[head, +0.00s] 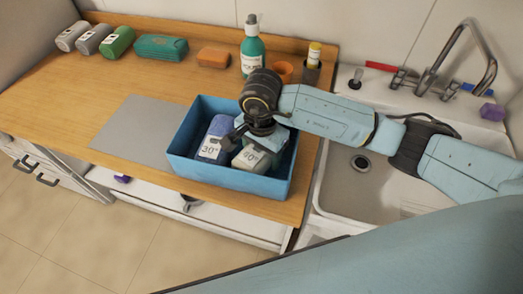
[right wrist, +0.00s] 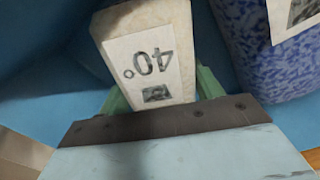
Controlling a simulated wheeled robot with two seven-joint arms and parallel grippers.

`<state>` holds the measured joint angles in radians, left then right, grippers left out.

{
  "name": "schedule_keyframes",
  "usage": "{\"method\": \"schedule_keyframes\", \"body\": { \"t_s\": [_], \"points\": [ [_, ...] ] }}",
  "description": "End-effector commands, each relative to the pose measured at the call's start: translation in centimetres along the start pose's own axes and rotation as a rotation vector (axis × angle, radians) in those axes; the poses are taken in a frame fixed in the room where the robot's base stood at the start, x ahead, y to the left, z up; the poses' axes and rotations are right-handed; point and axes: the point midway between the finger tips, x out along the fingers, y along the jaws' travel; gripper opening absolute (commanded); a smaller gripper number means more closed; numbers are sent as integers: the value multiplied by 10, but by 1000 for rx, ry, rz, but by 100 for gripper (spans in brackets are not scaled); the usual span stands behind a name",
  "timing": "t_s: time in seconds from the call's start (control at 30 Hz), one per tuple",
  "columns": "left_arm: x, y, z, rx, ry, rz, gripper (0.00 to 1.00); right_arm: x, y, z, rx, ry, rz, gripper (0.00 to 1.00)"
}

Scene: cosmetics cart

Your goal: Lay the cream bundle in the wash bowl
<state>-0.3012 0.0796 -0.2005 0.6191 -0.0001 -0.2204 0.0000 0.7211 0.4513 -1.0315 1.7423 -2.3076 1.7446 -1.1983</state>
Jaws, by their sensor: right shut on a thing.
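The blue rectangular wash bowl (head: 225,183) stands on the wooden counter near its front edge. The cream bundle (head: 264,163), with a white 40° label, is inside its walls on the right side. My right gripper (head: 250,150) reaches down into the bowl and is shut on it. In the right wrist view the cream bundle (right wrist: 112,20) sits between green fingertips (right wrist: 160,92). I cannot tell whether it touches the bowl floor. A speckled blue bundle (head: 220,126) with a 30° label is beside it on the left, apart from it in the wrist view. My left gripper is out of view.
Grey and green bundles (head: 118,42), a teal pouch (head: 160,48) and an orange block (head: 213,57) line the back. A green pump bottle (head: 252,50) stands behind my right arm. A grey mat (head: 135,128) lies bare left of the bowl. A sink (head: 345,190) is at right.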

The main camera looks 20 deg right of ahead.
Motion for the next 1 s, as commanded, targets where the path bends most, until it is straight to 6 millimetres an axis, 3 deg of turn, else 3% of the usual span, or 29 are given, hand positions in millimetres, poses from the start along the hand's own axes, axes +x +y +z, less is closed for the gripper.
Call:
{"method": "schedule_keyframes", "body": {
  "t_s": [0.03,0.07,0.2,0.63,1.0],
  "points": [
    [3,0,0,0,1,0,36,3,0,0,0,1,-1,29],
    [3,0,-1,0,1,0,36,2,0,0,0,1,0,68],
    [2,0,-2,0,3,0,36,2,0,0,0,0,0,86],
    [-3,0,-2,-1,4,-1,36,-5,0,0,0,0,-1,87],
    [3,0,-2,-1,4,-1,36,-81,-1,-1,0,4,-4,87]
  ]
}}
